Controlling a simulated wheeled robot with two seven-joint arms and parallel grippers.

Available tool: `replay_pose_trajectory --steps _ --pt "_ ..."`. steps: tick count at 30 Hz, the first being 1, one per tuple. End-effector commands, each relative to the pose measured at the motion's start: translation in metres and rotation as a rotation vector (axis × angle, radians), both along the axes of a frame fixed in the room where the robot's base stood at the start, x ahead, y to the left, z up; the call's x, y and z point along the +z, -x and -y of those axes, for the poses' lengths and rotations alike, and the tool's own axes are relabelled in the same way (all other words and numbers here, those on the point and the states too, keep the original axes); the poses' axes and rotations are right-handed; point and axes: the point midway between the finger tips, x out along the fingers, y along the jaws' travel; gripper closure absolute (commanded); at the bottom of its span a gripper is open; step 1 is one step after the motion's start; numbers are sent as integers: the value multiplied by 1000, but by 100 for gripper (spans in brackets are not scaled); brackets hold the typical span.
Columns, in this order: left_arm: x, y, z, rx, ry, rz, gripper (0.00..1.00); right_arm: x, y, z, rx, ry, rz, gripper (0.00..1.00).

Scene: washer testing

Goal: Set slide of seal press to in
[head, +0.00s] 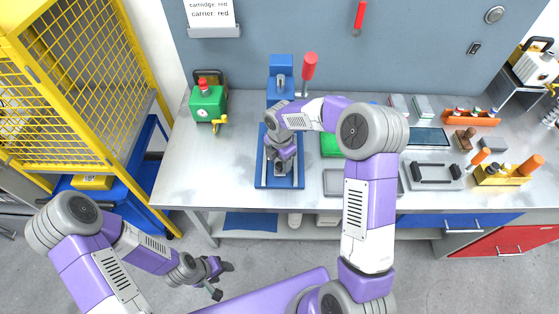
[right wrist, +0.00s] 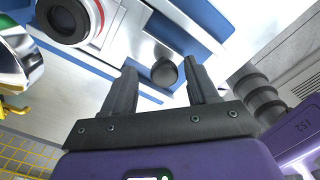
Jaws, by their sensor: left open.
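The seal press (head: 281,64) stands on the bench, with a blue column, a red-tipped lever and a blue base plate reaching toward the front. My right gripper (head: 283,170) is over the front of this plate and hides much of the slide in the head view. In the right wrist view the slide shows as a silver strip with a round dark knob (right wrist: 165,73). My right gripper (right wrist: 161,75) is open, with its fingers on either side of the knob and small gaps visible. My left gripper (head: 222,280) is open and empty, low in front of the bench.
A green device (head: 207,104) with a yellow tap stands left of the press. A yellow mesh cage (head: 85,95) stands left of the bench. The bench top between the green device and press is clear.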

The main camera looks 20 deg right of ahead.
Motion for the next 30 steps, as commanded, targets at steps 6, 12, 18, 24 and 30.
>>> replay_pose_trajectory --steps 6,12,18,24,30 --pt "1 0 0 0 0 0 46 4 1 0 0 0 -1 42" --pt "6 0 0 0 0 0 46 36 0 0 -1 1 4 42" --pt "10 0 0 0 0 0 46 66 0 -1 1 -1 2 42" --pt "11 0 0 0 0 0 46 76 0 0 1 0 1 42" --pt "11 0 0 0 0 0 46 76 0 0 1 0 0 42"
